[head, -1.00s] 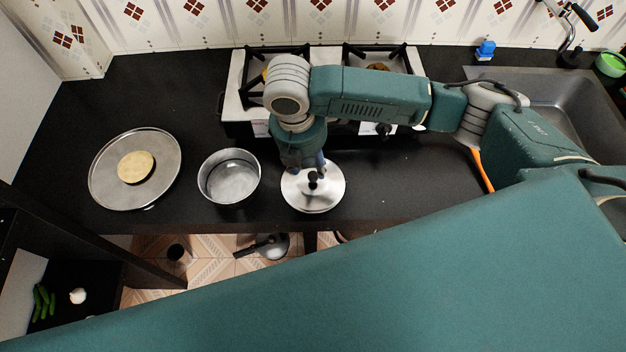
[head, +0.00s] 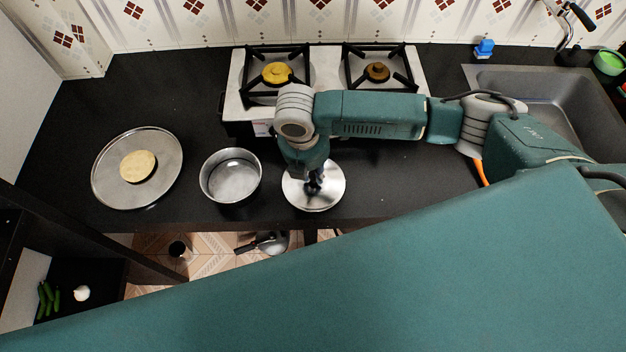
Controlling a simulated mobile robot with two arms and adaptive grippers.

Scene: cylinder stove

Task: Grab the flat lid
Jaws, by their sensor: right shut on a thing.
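The flat lid (head: 330,192) is a round silver disc with a dark knob, lying on the black counter in front of the stove. My right gripper (head: 313,186) is over the middle of the lid, shut on its knob. The fingers and arm hide the knob and part of the lid's back edge. Whether the lid is lifted off the counter I cannot tell. My left gripper is not in view.
An open metal pot (head: 231,176) stands just left of the lid. A round metal tray (head: 107,184) with a flat yellowish disc (head: 138,166) lies further left. The two-burner stove (head: 327,65) is behind, the sink (head: 545,92) at the right. Counter right of the lid is clear.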

